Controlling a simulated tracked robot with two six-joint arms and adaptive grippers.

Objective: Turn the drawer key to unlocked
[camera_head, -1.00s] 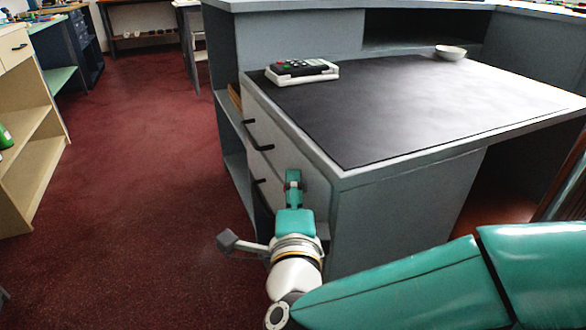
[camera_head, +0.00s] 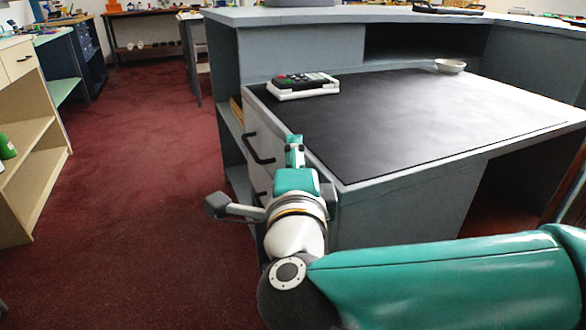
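My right gripper (camera_head: 294,151) is at the drawer front of the grey desk, near its top edge and close to the near corner. It is seen from behind, so I cannot tell whether its fingers are open or shut, or whether they touch anything. The drawer front (camera_head: 268,124) is pale grey with a black bar handle (camera_head: 256,150) to the left of the gripper. The drawer key does not show; the gripper and wrist cover part of the drawer front. My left gripper is out of view.
The dark desk top (camera_head: 420,115) carries a calculator-like device (camera_head: 303,86) on a white base and a small bowl (camera_head: 450,66). A cream shelf unit (camera_head: 30,140) stands at the left. Red carpet (camera_head: 140,190) between them is clear.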

